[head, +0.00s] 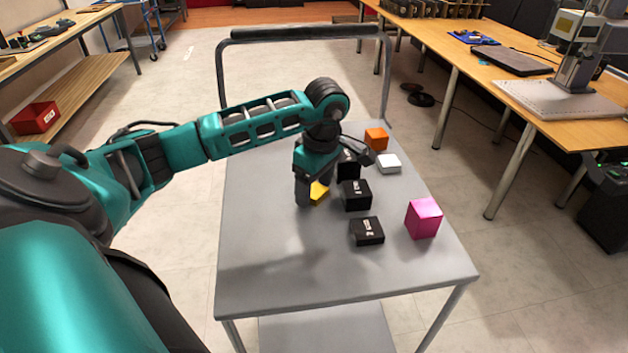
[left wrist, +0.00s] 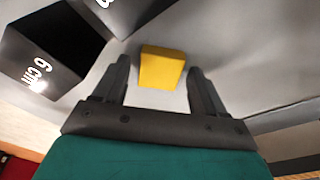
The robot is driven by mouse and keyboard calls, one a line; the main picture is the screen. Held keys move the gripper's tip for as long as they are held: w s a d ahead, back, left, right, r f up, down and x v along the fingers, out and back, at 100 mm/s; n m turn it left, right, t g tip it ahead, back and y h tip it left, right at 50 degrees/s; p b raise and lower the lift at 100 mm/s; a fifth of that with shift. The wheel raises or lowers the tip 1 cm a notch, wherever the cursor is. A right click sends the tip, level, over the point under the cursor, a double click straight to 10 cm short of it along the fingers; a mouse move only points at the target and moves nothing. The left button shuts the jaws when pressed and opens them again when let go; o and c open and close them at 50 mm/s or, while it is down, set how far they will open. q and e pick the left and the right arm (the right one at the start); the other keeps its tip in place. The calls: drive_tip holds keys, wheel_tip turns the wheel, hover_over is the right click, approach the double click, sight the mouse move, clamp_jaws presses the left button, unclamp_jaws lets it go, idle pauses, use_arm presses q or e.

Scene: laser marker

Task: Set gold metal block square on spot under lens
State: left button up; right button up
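The gold block (head: 319,191) is on the grey cart top, mostly hidden behind my left gripper (head: 312,192) in the head view. In the left wrist view the gold block (left wrist: 162,67) shows as a yellow block just beyond and between the two fingertips. My left gripper (left wrist: 160,82) is open, with a gap on both sides of the block, pointing down at the cart. The laser marker (head: 580,60) with its grey base plate (head: 558,100) stands on the wooden table at the right; its lens spot is too small to make out. My right gripper is not seen.
On the cart (head: 290,275) are several black blocks, one at the front (head: 366,231), a magenta block (head: 423,218), an orange block (head: 376,138) and a white block (head: 389,163). A black block (left wrist: 45,55) is close to the left finger. The cart's near left is clear.

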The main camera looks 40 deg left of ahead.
use_arm(q)
drive_tip(key=c, duration=1)
wheel_tip(320, 180, up, 13)
drive_tip(key=p, duration=0.1)
wheel_tip(320, 180, up, 6)
drive_tip(key=f+p, duration=0.1)
drive_tip(key=p, duration=0.2)
hover_over(315, 190)
drive_tip(key=shift+r, duration=1.05)
drive_tip(key=d+f+m, duration=0.3)
drive_tip(key=d+m, duration=0.3)
drive_tip(key=s+d+f+m+t+h, duration=0.1)
drive_tip(key=d+f+m, duration=0.2)
drive_tip(key=d+m, duration=0.3)
drive_tip(key=s+d+f+m, duration=0.1)
drive_tip(key=d+f+m, duration=0.2)
drive_tip(key=d+m, duration=0.3)
drive_tip(key=shift+s+f+m+t, duration=0.25)
drive_tip(key=shift+f+m+t, duration=0.1)
drive_tip(key=shift+m, duration=0.25)
